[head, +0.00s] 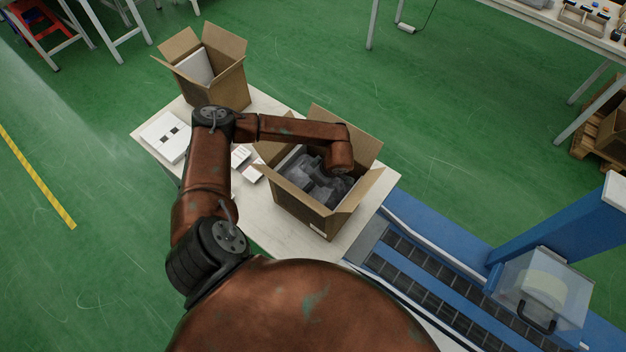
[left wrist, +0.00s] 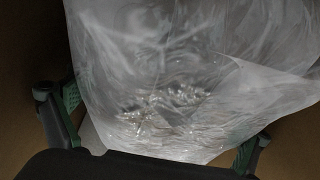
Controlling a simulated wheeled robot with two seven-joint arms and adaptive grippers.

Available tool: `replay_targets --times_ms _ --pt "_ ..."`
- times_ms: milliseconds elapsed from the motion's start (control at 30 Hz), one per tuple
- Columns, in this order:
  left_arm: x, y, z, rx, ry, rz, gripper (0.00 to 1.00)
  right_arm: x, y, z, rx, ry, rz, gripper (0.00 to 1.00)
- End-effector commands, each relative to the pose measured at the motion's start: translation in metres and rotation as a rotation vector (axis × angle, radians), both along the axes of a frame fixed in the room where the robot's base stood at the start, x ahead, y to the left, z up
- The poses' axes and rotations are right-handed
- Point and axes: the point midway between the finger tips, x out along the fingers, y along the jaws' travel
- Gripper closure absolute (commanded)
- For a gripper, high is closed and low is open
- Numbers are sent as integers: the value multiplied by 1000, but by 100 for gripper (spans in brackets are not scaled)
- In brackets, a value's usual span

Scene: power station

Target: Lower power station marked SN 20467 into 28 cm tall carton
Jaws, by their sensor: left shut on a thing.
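An open brown carton (head: 297,200) stands on the table with its flaps spread outward. My left arm reaches over it, and my left gripper (head: 322,186) is down inside it. The left wrist view shows my left gripper's fingers (left wrist: 163,118) on either side of a crinkled clear plastic bag (left wrist: 190,60), shut on the bagged thing. I take the bagged thing to be the power station; its serial mark and casing details cannot be read. Brown carton walls (left wrist: 22,135) flank it in the left wrist view. How far its underside is from the carton floor is hidden. My right gripper is not in view.
A second open carton (head: 228,88) with a white piece inside stands at the table's back left. A flat white item (head: 165,137) and small white boxes (head: 250,172) lie on the table (head: 272,103). A blue roller conveyor (head: 425,265) adjoins at the right.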

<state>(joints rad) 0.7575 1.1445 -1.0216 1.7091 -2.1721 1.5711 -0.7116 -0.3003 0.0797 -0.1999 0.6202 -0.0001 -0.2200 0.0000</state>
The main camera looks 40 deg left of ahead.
Motion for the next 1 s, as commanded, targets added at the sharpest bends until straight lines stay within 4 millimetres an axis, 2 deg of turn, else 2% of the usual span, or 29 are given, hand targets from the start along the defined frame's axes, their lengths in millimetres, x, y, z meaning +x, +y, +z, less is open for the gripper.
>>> replay_targets --times_ms 300,333,400,733,1000 --pt "3 0 3 1 -7 0 64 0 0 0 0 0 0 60" --pt "3 0 3 1 -7 0 5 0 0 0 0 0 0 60" --pt "3 0 3 1 -7 0 0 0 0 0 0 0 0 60" --pt "-1 0 -1 0 2 0 0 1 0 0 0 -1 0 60" --pt "0 0 21 1 -2 -1 0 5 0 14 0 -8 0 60"
